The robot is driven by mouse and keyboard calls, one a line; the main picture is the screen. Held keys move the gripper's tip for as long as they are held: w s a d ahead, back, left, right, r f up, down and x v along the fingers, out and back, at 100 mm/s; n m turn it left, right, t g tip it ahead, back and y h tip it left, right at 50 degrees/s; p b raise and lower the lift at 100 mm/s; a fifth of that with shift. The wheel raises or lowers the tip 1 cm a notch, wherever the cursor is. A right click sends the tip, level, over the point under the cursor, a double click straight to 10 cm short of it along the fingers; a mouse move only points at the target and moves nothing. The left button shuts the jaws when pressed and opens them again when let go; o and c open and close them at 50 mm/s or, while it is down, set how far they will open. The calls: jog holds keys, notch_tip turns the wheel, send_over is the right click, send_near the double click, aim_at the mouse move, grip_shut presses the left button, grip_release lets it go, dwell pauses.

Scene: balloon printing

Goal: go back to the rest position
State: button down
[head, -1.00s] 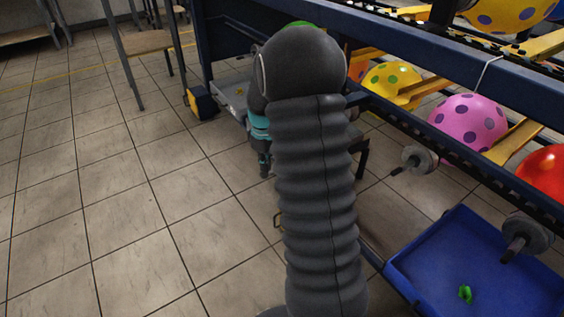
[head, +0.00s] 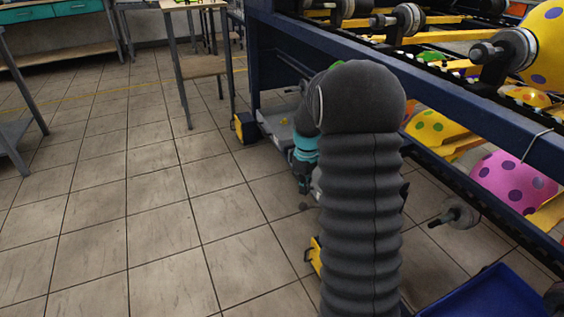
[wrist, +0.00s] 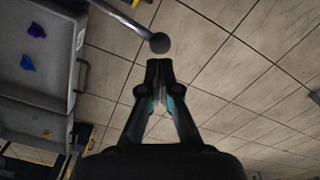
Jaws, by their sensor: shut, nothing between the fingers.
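My gripper (wrist: 159,70) points up the picture in the wrist view, its two dark fingers together at the tips with nothing between them. It is over the tiled floor and clear of the trays. In the head view my dark ribbed arm stands right of centre and hides most of the gripper.
A blue machine frame (head: 262,70) with spotted balloons (head: 512,181) fills the right. A blue tray (head: 490,296) is at the bottom right. In the wrist view, a grey tray (wrist: 73,62) with coloured pieces is left and a round-ended rod (wrist: 118,18) lies ahead.

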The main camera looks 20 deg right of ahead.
jog(key=shift+s+f+m, duration=0.1)
jog(key=shift+s+m, duration=0.05)
jog(key=shift+m, duration=0.65)
jog(key=s+a+r+m+t, duration=0.1)
jog(key=s+a+r+t, duration=0.1)
jog(key=s+a+r, duration=0.3)
jog(key=s+a+r+m+t+p, duration=0.1)
jog(key=s+a+r, duration=0.5)
jog(key=s, duration=0.7)
jog(key=s+a+r+m+t, duration=0.2)
jog(key=s+a+r, duration=0.3)
jog(key=s+r, duration=0.3)
jog(key=shift+s+a+m+t, duration=0.3)
jog(key=shift+s+m, duration=0.1)
jog(key=shift+s, duration=0.55)
jog(key=shift+d, duration=0.1)
